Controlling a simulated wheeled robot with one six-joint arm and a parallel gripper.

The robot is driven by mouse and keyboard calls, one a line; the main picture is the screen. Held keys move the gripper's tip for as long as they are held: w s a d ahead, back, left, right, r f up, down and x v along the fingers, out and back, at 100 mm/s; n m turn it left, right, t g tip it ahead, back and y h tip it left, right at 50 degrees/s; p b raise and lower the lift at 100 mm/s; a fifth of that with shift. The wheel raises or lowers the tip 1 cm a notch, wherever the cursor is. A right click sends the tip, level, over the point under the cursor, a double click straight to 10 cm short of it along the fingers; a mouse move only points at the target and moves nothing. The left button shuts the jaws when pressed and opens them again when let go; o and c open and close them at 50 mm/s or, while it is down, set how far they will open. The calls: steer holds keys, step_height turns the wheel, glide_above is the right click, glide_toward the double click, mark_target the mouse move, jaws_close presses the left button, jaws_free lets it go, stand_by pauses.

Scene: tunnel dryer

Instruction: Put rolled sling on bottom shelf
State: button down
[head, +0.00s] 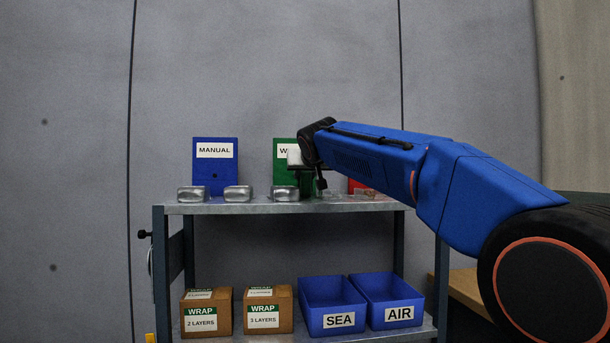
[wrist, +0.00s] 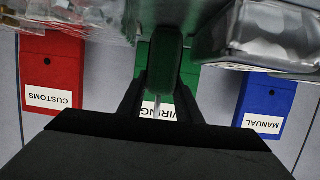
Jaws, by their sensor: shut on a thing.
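My gripper (wrist: 163,88) is shut on a dark green piece, apparently the rolled sling (wrist: 165,55), which stands out between the fingers in the wrist view. In the head view my gripper (head: 310,170) is at the top shelf (head: 240,208), in front of a green binder (head: 284,160). The sling is mostly hidden there by the wrist. The bottom shelf (head: 262,338) is below, with boxes and bins on it.
Wrapped silver packs (head: 237,193) stand along the top shelf beside a blue MANUAL binder (head: 215,172). A red CUSTOMS binder (wrist: 51,70) shows in the wrist view. The bottom shelf holds WRAP cartons (head: 205,312), a blue SEA bin (head: 332,305) and an AIR bin (head: 390,300).

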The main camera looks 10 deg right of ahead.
steer(key=shift+f, duration=0.1)
steer(key=c, duration=1.3)
jaws_free()
